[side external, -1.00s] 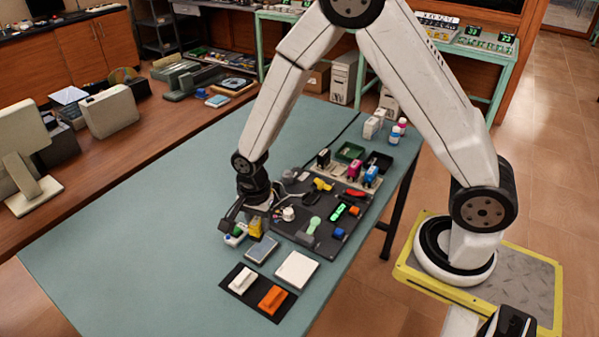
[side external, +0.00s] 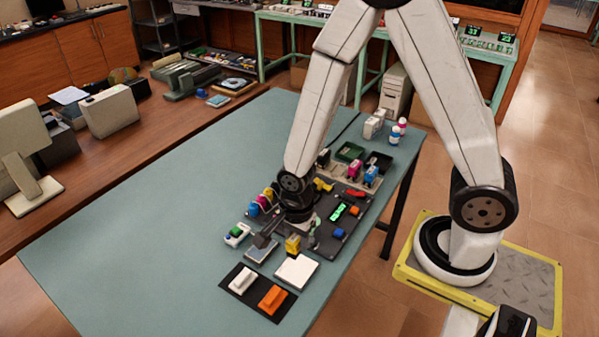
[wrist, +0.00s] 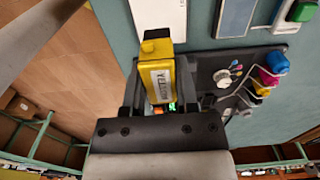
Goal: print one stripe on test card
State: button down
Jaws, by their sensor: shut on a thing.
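My gripper (wrist: 160,85) is shut on a yellow cartridge (wrist: 161,72) with a label reading YELLOW. In the side view the cartridge (side external: 293,244) hangs below my gripper (side external: 296,229) at the upper edge of a white card (side external: 296,271). In the wrist view its far end overlaps the near end of the white card (wrist: 162,14). I cannot tell whether it touches the card. The visible face of the card looks blank. My wrist hides part of the black mat behind it.
A grey pad (side external: 262,250) lies left of the card, beside a white holder with a green top (side external: 237,234). A dark mat (side external: 234,270) with white and orange blocks lies in front. The black board (side external: 325,245) carries several small parts. The table's left side is clear.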

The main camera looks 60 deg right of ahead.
jog(key=shift+f, duration=0.1)
jog(key=shift+f, duration=3)
jog(key=shift+f, duration=0.4)
jog(key=shift+r, duration=0.15)
dwell(0.6)
jog(key=shift+r, duration=3.9)
